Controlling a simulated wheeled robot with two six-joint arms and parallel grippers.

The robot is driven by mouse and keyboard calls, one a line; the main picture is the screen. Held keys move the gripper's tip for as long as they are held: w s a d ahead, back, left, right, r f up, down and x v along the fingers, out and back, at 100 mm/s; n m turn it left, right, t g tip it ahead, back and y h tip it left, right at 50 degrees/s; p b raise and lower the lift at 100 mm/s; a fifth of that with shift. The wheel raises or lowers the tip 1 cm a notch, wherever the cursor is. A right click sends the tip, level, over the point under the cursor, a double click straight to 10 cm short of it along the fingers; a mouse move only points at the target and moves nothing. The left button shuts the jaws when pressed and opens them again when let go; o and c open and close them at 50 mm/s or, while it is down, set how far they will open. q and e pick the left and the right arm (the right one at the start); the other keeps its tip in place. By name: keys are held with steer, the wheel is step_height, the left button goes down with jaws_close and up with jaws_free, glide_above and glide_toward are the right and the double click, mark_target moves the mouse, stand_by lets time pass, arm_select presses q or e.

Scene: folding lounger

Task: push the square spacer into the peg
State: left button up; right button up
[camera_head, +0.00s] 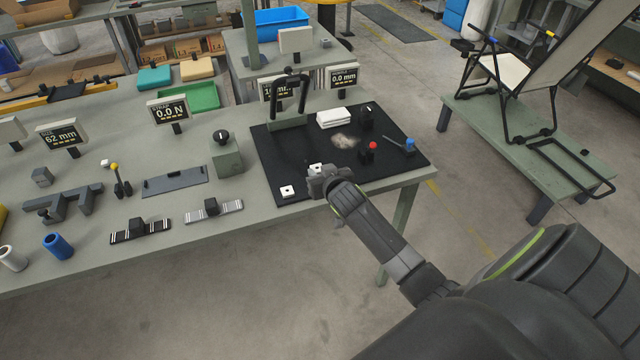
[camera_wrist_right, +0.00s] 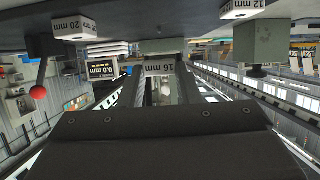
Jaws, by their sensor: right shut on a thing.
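A white square spacer with a dark hole (camera_head: 287,191) lies on the front left of the black mat. A second white square spacer (camera_head: 316,168) shows at my right gripper (camera_head: 318,178), partly hidden by it. In the upside-down right wrist view, a block marked 16 mm (camera_wrist_right: 165,68) is between my right gripper's fingers (camera_wrist_right: 163,88), which are shut on it. Spacers marked 20 mm (camera_wrist_right: 75,27) and 12 mm (camera_wrist_right: 240,9) stand on either side, apart from the fingers. I cannot pick out the peg with certainty. My left gripper is not in view.
The black mat (camera_head: 260,148) also bears a black upright frame (camera_head: 290,92), a white stack (camera_head: 334,117), a red knob (camera_head: 373,146) and a blue-tipped lever (camera_head: 409,145). A green-grey box with a black knob (camera_head: 228,158) stands left of it. The folding lounger (camera_head: 520,80) is at right.

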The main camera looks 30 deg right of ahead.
step_height(320, 180, down, 4)
steer(key=shift+r, duration=0.1)
steer(key=shift+f, duration=0.45)
steer(key=shift+f, duration=0.35)
steer(key=o, duration=0.9)
steer(key=shift+o, duration=0.2)
steer(key=shift+r, duration=0.1)
